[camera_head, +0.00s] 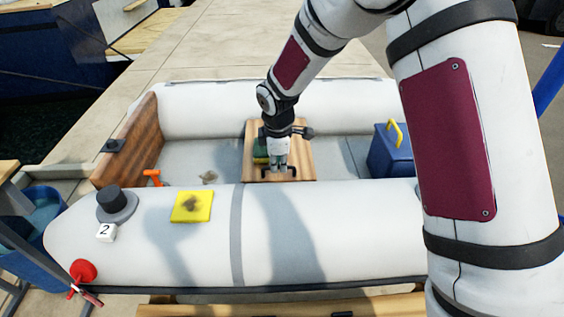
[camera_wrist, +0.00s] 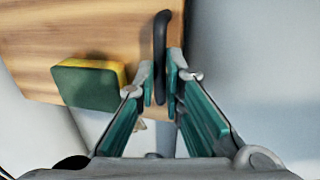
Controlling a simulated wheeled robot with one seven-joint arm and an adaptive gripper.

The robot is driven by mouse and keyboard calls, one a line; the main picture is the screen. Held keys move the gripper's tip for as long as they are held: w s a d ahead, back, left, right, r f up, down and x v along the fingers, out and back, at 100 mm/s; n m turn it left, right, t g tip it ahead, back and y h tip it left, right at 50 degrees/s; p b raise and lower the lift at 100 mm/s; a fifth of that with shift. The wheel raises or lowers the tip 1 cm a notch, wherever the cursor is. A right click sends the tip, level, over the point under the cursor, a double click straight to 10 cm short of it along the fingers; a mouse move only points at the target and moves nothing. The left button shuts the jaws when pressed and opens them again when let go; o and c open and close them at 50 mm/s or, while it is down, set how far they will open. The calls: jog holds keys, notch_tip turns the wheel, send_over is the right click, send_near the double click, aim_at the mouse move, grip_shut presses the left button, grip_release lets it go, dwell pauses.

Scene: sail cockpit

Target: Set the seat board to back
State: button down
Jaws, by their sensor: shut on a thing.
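The seat board (camera_head: 302,153) is a wooden plank lying across the middle of the grey inflatable boat. It also shows in the wrist view (camera_wrist: 75,30). A black handle (camera_wrist: 161,45) stands up at the board's edge. My gripper (camera_head: 279,172) reaches down over the near part of the board, and in the wrist view its teal-padded fingers (camera_wrist: 161,88) are shut on the handle. A green and yellow sponge (camera_wrist: 88,84) lies on the board beside the fingers.
A blue box (camera_head: 388,155) with a yellow handle stands in the boat to the right of the board. An orange-handled item (camera_head: 152,177) lies on the floor at left, near the wooden transom (camera_head: 130,148).

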jog(key=shift+a, duration=0.4)
jog(key=c, duration=1.7)
grip_release()
jog(key=shift+d, duration=0.1)
jog(key=shift+r, duration=0.25)
jog(key=r, duration=0.3)
jog(key=s+r, duration=0.1)
jog(key=r, duration=0.3)
jog(key=s+r, duration=0.1)
jog(key=r, duration=0.3)
jog(key=shift+s+r, duration=0.15)
jog(key=shift+s, duration=0.05)
